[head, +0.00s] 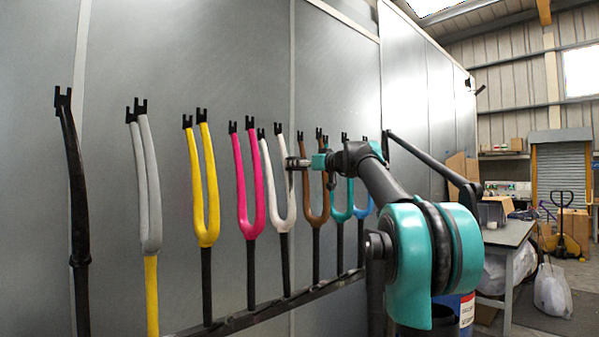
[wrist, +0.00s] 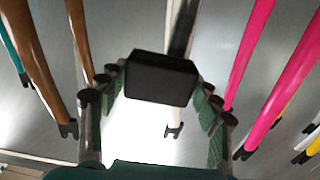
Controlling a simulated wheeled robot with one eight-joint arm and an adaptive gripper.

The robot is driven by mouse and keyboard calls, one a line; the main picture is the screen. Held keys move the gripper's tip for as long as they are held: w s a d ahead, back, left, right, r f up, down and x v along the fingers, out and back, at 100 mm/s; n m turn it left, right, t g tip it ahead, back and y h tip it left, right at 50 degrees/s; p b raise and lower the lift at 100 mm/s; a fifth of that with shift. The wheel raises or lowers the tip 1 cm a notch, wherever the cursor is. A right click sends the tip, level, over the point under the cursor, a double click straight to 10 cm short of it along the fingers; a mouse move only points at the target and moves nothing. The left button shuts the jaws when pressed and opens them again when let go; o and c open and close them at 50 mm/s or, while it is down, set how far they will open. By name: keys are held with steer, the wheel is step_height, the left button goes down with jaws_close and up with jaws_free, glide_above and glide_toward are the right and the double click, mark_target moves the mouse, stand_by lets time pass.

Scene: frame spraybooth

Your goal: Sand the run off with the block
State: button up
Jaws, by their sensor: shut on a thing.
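My gripper (head: 297,163) is beside the white fork (head: 283,190) in the head view, near the upper part of its right leg. In the wrist view my gripper (wrist: 157,82) is shut on a black block (wrist: 160,78), a finger on each side of it. The white fork (wrist: 174,130) stands behind the block there, and the block hides part of it. I cannot tell whether the block touches the fork. I cannot make out a paint run.
The white fork stands in a row between the pink fork (head: 240,190) and the brown fork (head: 316,200), with little room between. Yellow (head: 204,190), grey and teal forks share the dark rail (head: 270,314). A grey wall (head: 250,70) is close behind. A table (head: 508,235) stands right.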

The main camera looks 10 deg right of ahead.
mark_target(294, 202)
steer(key=shift+a+r, duration=0.1)
steer(key=shift+r, duration=0.35)
steer(key=shift+w, duration=0.1)
steer(key=shift+f, duration=2.05)
steer(key=shift+s+f, duration=0.15)
steer(key=shift+f, duration=2.5)
steer(key=shift+s+f, duration=0.1)
steer(key=shift+f, duration=2.5)
steer(key=shift+d, duration=0.2)
steer(key=shift+v, duration=2.95)
steer(key=v, duration=0.3)
